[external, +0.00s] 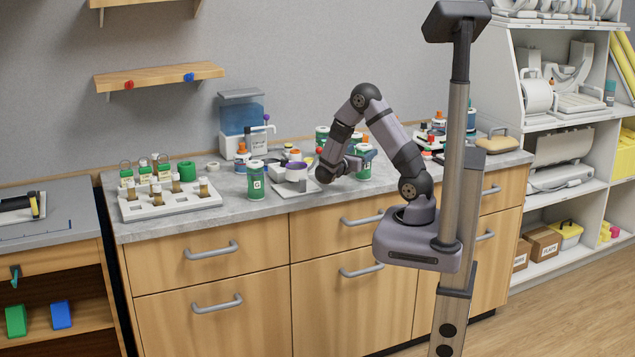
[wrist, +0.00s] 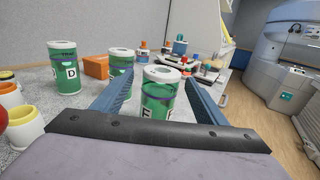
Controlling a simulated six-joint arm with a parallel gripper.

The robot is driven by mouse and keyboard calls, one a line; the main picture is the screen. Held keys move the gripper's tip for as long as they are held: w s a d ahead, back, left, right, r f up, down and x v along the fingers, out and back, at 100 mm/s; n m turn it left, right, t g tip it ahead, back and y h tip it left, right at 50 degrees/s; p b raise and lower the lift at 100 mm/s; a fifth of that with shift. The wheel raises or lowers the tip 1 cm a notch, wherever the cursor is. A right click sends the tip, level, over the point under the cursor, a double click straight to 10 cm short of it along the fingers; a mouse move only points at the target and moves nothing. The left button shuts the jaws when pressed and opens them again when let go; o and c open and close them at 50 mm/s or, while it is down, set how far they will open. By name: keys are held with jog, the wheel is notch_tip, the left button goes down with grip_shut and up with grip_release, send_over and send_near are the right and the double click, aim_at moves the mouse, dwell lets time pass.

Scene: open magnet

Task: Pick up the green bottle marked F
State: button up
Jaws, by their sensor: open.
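A green bottle with a white lid (wrist: 161,98) stands upright between the two blue fingers of my gripper (wrist: 160,84) in the wrist view. A dark letter that looks like an F shows on its white label, turned toward the left. My gripper is open, with a finger on each side of the bottle; I cannot tell whether either touches it. The bottle's lower part is hidden by the gripper body. In the external view my gripper (external: 357,160) is low over the counter at this green bottle (external: 364,172), partly covering it.
A green bottle marked D (wrist: 64,68) and another green bottle (wrist: 120,68) stand beyond the fingers, near an orange box (wrist: 96,67). A green bottle marked G (external: 256,182) stands near the counter's front edge. A white rack (external: 170,207) with vials is at left.

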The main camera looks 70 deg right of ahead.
jog(key=shift+s+d+p, duration=0.25)
jog(key=shift+d+p, duration=0.1)
jog(key=shift+d, duration=0.7)
jog(key=shift+s+d+p, duration=0.25)
jog(key=shift+d+p, duration=0.15)
jog(key=shift+d, duration=0.7)
jog(key=shift+s+d+p, duration=0.25)
jog(key=shift+d+p, duration=0.1)
jog(key=shift+d, duration=0.7)
jog(key=shift+c, duration=0.2)
jog(key=shift+r, duration=0.1)
jog(key=c, duration=1.4)
jog(key=shift+o, duration=0.2)
jog(key=shift+r, duration=0.1)
notch_tip(320, 180, up, 10)
jog(key=shift+b, duration=0.3)
